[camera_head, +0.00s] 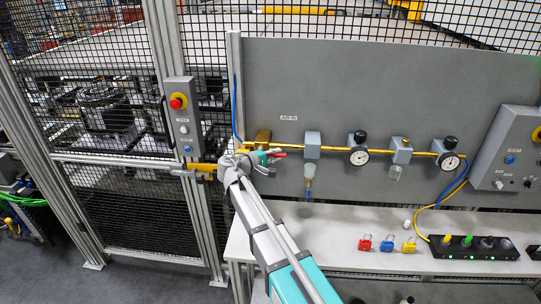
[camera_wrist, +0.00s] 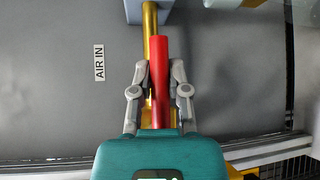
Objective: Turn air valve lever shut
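The red valve lever (camera_wrist: 160,75) runs along the brass pipe (camera_wrist: 150,20) in the wrist view, roughly in line with it. My gripper (camera_wrist: 160,66) has one finger on each side of the lever, with the fingertips close to its sides. I cannot tell whether they touch it.
The grey panel (camera_head: 390,85) carries an AIR IN label (camera_wrist: 99,62), regulators and gauges (camera_head: 359,156) right of my gripper. A white shelf (camera_head: 340,225) below holds several padlocks (camera_head: 387,245). A mesh fence with a control box (camera_head: 183,115) stands close on the left.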

